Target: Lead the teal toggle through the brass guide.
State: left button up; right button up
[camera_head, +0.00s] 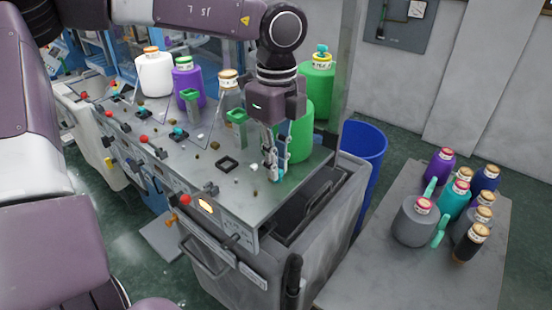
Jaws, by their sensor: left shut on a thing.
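My left gripper (272,176) reaches down from above to the right end of the grey machine top. It is shut on a small teal piece (282,160), which looks like the teal toggle and is mostly hidden by the fingers. Several small brass-coloured bits (214,146) dot the machine top to the left of the gripper. I cannot tell which of them is the brass guide. My right gripper is not in view.
White (154,76), purple (188,86) and green (318,82) cones of yarn stand along the back of the machine. A black square frame (228,164) lies left of the gripper. A blue bin (362,150) and a grey table (400,272) with several yarn cones stand to the right.

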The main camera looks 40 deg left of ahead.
pick_arm(q)
jog(key=shift+s+f, duration=0.15)
jog(key=shift+f, duration=0.3)
jog(key=shift+f+b, duration=0.3)
jog(key=shift+f, duration=1.15)
jog(key=shift+a, duration=0.15)
jog(key=shift+w+a+b, duration=0.15)
jog(key=shift+a+b, duration=0.15)
jog(key=shift+a, duration=0.85)
jog(key=shift+w+a+b, duration=0.1)
jog(key=shift+a+b, duration=0.15)
jog(key=shift+a, duration=1.35)
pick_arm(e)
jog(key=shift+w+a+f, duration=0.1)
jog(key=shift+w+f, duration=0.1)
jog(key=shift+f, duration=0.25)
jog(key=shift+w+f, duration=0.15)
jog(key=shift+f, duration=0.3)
